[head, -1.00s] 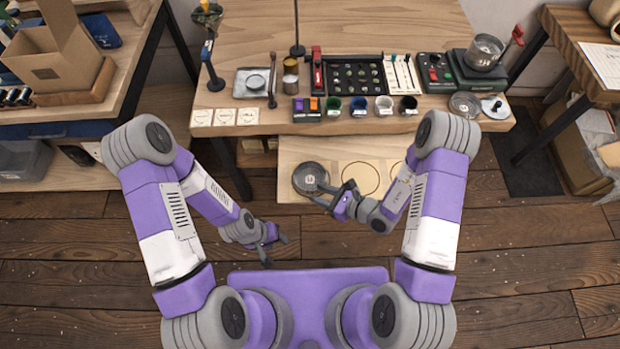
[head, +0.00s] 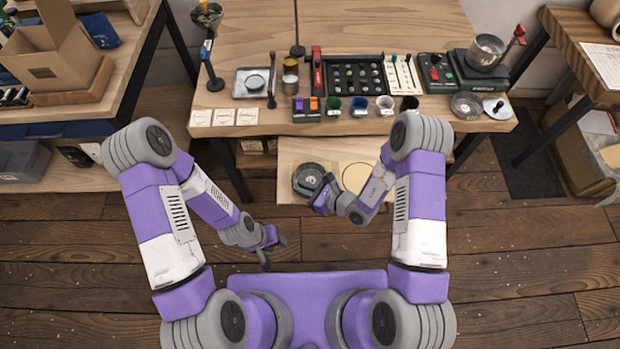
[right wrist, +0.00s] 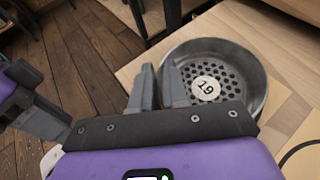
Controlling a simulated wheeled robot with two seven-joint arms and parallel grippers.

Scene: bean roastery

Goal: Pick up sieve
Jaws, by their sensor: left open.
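The sieve (head: 305,178) is a round grey metal pan with a perforated bottom. It sits at the left of the light wooden board that juts out low in front of the bench. In the right wrist view the sieve (right wrist: 232,62) shows a white round label reading "19". My right gripper (head: 322,192) is at the sieve's near right rim. In the right wrist view its two fingers (right wrist: 158,80) are close together, one on each side of the rim, shut on the wall. My left gripper (head: 274,250) is open and empty, low over the floor.
The wooden board (head: 290,152) has a drawn circle (head: 358,176) to the right of the sieve. Above it, the bench (head: 250,30) holds several small cups, a bean tray (head: 357,64), a scale and cards. Open floor lies in front.

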